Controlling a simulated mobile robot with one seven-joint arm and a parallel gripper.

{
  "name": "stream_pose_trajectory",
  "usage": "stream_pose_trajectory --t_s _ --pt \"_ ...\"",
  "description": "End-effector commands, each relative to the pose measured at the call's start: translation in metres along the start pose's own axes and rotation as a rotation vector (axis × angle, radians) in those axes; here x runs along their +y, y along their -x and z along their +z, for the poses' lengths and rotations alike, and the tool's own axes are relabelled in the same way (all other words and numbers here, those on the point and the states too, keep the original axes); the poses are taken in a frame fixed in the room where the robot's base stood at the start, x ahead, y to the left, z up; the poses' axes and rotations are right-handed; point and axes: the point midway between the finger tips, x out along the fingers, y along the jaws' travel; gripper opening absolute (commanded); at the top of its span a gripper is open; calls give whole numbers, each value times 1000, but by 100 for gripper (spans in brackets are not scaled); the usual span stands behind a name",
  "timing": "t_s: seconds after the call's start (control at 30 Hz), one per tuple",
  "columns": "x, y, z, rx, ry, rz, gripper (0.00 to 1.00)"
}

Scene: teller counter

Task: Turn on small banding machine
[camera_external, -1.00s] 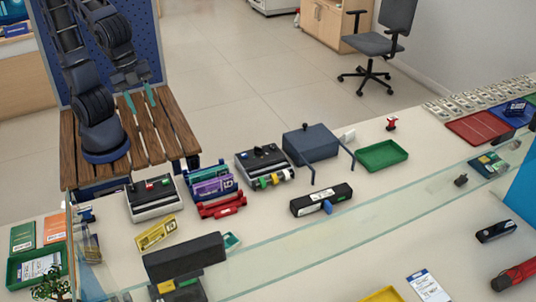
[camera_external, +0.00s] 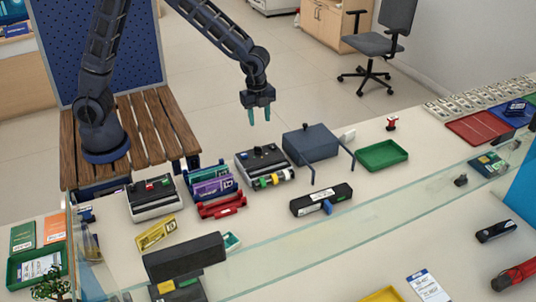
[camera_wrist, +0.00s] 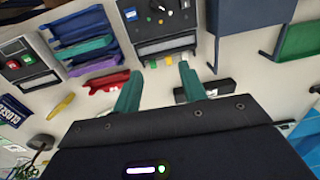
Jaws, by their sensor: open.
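Two dark-topped machines stand on the counter; I cannot tell for sure which is the small banding machine. One, at the left (camera_external: 153,205), has red and green buttons on top; its buttons also show at the left of the wrist view (camera_wrist: 18,62). The other (camera_external: 262,160) has a dark knob on top and yellow and white rolls at its front; in the wrist view (camera_wrist: 165,20) its dial faces me. My gripper (camera_external: 259,116) is open and empty, pointing down above and behind this second machine. Both green fingers show apart in the wrist view (camera_wrist: 160,75).
Teal, purple and red holders (camera_external: 212,187) stand between the machines. A blue-grey box with bars (camera_external: 310,143) and a green tray (camera_external: 382,154) stand to the right. A black device with a blue lever (camera_external: 308,204) lies in front, near a glass screen (camera_external: 290,235).

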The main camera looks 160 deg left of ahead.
Motion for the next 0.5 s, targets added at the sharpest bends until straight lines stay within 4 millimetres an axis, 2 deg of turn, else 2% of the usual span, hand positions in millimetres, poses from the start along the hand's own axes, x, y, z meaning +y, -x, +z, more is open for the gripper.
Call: stream_pose_trajectory --t_s 0.03,0.2,0.33,0.5 --pt "-18 -16 13 -3 8 15 42" --pt "-58 -53 46 -1 9 43 42" --pt "-73 -68 60 1 8 53 42" --pt "-77 -78 64 1 6 58 42"
